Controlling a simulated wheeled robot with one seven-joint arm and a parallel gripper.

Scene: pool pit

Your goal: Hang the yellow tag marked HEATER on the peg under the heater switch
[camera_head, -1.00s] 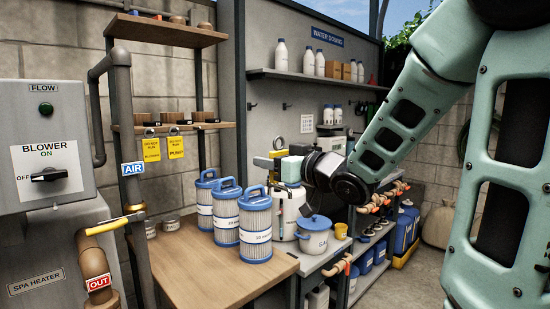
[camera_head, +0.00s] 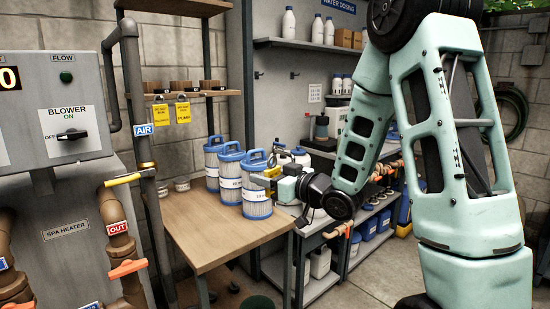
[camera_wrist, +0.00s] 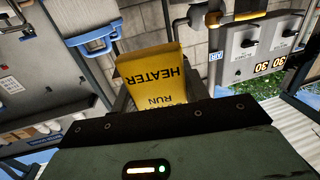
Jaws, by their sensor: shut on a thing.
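My gripper (camera_head: 265,181) is shut on the yellow HEATER tag (camera_wrist: 152,77), which fills the middle of the wrist view with its lettering upside down. In the head view the tag is mostly hidden or too small to read. The gripper appears near the blue-capped filters, above the table's right end. The grey control panel (camera_head: 60,110) stands at the left of the head view with a BLOWER switch (camera_head: 70,136). The panel also shows in the wrist view (camera_wrist: 259,48), with dark knobs and lit displays. I cannot make out a heater switch label or its peg.
Several blue-and-white filters (camera_head: 256,193) stand on the wooden table (camera_head: 190,232), close to my gripper. Two other yellow tags (camera_head: 161,115) (camera_head: 183,112) hang from the shelf. Pipes with a yellow-handled valve (camera_head: 122,180) run below the panel. The table's front left is clear.

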